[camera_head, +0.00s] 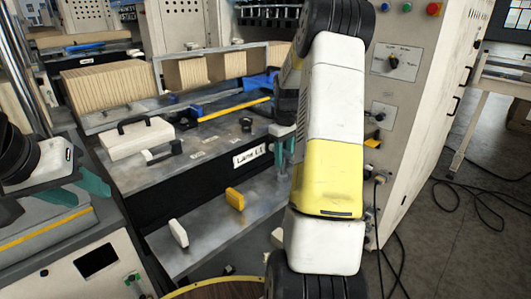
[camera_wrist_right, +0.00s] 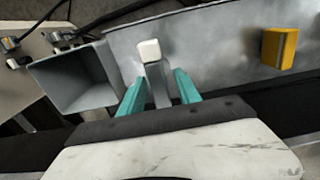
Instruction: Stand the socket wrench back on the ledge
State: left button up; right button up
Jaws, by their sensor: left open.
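The socket wrench appears to be the grey bar (camera_wrist_right: 158,85) in the right wrist view, though its shape is only partly visible. My right gripper (camera_wrist_right: 158,88) has its teal fingers close on both sides of this bar, seemingly shut on it. A white block (camera_wrist_right: 149,50) shows at the bar's far end; whether they are joined is unclear. In the head view my right gripper (camera_head: 284,155) points down near the ledge's right end, partly hidden by my arm. The grey metal ledge (camera_head: 210,225) runs along the bench's front. My left gripper (camera_head: 85,190) is open and empty at far left.
A yellow block (camera_head: 235,198) and a white block (camera_head: 178,233) stand on the ledge. An open grey box (camera_wrist_right: 75,80) is beside the right gripper in the wrist view. A white case (camera_head: 137,138) lies on the bench. A control cabinet (camera_head: 405,110) stands to the right.

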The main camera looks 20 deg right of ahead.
notch_tip(320, 180, up, 12)
jog(key=shift+f, duration=0.25)
jog(key=s+a+r+m+t, duration=0.1)
jog(key=s+a+r+t, duration=0.2)
jog(key=s+a+r, duration=0.8)
jog(key=s+a+f+m+t+y, duration=0.2)
jog(key=s+a+f+t, duration=0.1)
jog(key=s+a, duration=0.7)
jog(key=s, duration=0.4)
jog(key=shift+s+a+f+m, duration=0.25)
jog(key=shift+s+a+m, duration=0.05)
jog(key=shift+a+m, duration=0.1)
jog(key=shift+d, duration=0.15)
